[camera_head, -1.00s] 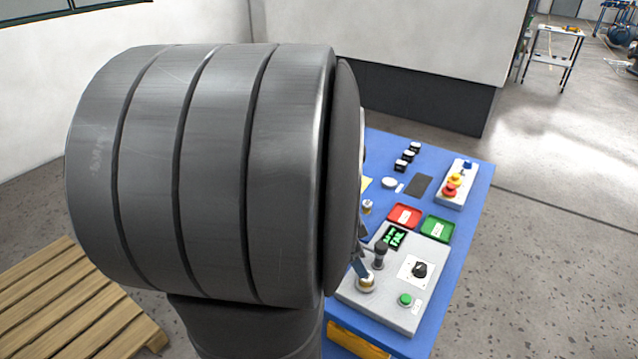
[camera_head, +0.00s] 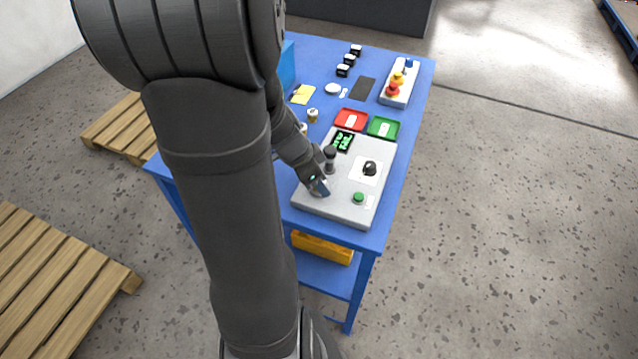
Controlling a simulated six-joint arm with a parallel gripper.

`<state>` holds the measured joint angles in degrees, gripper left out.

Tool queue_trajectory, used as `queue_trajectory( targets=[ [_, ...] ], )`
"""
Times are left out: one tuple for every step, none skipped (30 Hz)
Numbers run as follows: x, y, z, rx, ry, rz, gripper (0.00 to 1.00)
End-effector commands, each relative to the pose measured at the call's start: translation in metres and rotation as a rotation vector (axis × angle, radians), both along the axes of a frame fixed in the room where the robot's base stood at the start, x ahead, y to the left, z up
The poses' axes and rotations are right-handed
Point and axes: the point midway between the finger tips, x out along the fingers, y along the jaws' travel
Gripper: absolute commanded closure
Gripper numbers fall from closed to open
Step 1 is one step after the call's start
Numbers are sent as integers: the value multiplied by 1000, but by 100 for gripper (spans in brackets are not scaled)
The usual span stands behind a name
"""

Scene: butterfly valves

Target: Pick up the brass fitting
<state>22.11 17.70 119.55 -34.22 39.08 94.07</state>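My gripper (camera_head: 318,189) is low over the left front part of the grey test panel (camera_head: 342,213), left of the green button. Its fingers are small and partly hidden, so I cannot tell whether they are open or shut, or hold anything. A small brass and white fitting (camera_head: 313,115) stands on the blue table behind the panel. Another small pale piece (camera_head: 303,128) shows just in front of it, partly covered by my arm. The spot on the panel under my gripper is hidden.
The panel carries a black upright post (camera_head: 330,158), a black knob (camera_head: 369,168) and a green button (camera_head: 358,198). A red tray (camera_head: 351,119) and a green tray (camera_head: 383,127) lie behind it. A button box (camera_head: 398,88) stands at the back right.

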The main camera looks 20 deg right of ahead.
Motion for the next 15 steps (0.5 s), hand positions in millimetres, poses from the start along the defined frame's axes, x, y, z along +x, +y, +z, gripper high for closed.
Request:
queue_trajectory(
  targets=[
    [0, 0, 0, 0, 0, 0, 46],
    [0, 0, 0, 0, 0, 0, 46],
    [0, 0, 0, 0, 0, 0, 54],
    [0, 0, 0, 0, 0, 0, 60],
    [0, 0, 0, 0, 0, 0, 65],
    [0, 0, 0, 0, 0, 0, 73],
    [0, 0, 0, 0, 0, 0, 79],
    [0, 0, 0, 0, 0, 0, 85],
    [0, 0, 0, 0, 0, 0, 93],
    [0, 0, 0, 0, 0, 0, 97],
    [0, 0, 1, 0, 0, 0, 97],
    [0, 0, 1, 0, 0, 0, 97],
    [0, 0, 1, 0, -1, 0, 97],
    [0, 0, 1, 0, -1, 0, 97],
    [0, 0, 1, 0, 0, 0, 97]
  ],
)
